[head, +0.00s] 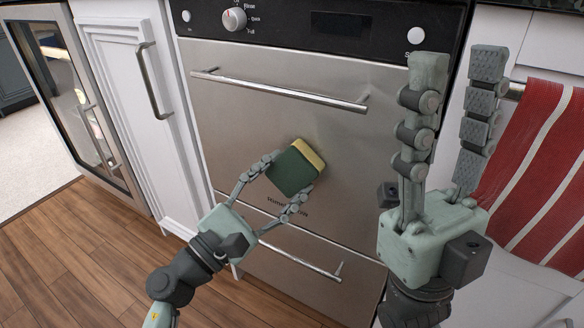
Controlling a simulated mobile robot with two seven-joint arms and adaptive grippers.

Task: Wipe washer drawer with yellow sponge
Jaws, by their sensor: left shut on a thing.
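The washer drawer (225,120) is a brushed-steel front with a long bar handle (280,91); a second handle (300,262) sits on a lower panel. The yellow sponge (309,153) has a dark green side that faces me, with its yellow part along the upper right edge. My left gripper (290,178) is shut on the sponge, one finger on each side, in front of the steel below the upper handle. I cannot tell whether the sponge touches the steel. My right gripper (455,75) is open and empty, fingers pointing up, in front of the appliance's right side.
A control panel with a knob (234,19) runs along the top. A red and white striped towel (535,170) hangs at the right. A white cabinet door (120,75) with a dark handle and a glass-fronted unit (75,100) stand at the left. Bare wooden floor (80,260) lies at lower left.

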